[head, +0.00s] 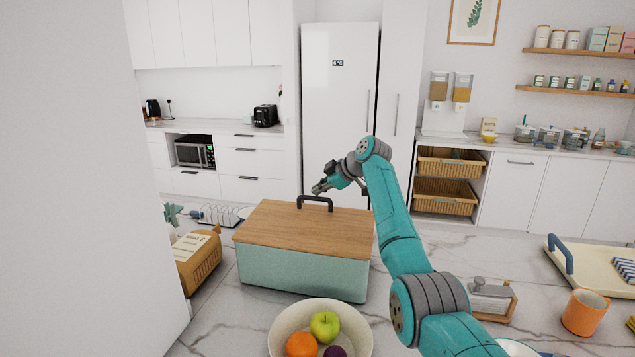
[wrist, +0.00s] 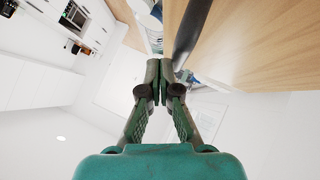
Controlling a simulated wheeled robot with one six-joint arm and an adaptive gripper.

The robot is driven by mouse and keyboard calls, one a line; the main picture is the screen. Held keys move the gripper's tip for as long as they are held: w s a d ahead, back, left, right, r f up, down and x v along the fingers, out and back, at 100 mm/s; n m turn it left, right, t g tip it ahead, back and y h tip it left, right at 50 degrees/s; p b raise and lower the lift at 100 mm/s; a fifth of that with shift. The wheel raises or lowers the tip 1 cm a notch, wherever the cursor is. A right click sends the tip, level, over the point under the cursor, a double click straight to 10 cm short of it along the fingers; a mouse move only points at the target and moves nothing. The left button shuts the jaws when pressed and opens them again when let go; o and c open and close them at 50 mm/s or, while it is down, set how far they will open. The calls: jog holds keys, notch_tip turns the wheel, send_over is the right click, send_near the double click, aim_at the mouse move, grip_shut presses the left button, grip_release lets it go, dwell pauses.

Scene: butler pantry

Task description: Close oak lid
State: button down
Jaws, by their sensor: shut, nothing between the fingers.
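The oak lid (head: 290,228) lies over the top of a pale green box (head: 300,272) on the marble counter and looks level, with no clear gap at its front edge. A dark handle (head: 314,199) stands on the lid toward its far side. My gripper (head: 319,188) is shut and empty, just above and behind the handle in the head view; I cannot tell if they touch. In the wrist view, the closed fingertips (wrist: 161,78) are close to the dark handle (wrist: 189,35), with the wood lid (wrist: 250,45) at upper right. The box's inside is hidden.
A white fruit bowl (head: 280,325) stands in front of the box. An orange cup (head: 585,312) and a tray (head: 590,265) are at right.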

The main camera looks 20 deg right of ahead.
jog(key=shift+w+d+f, duration=0.2)
jog(key=shift+w+f, duration=0.05)
jog(key=shift+f, duration=0.45)
jog(key=v, duration=1.2)
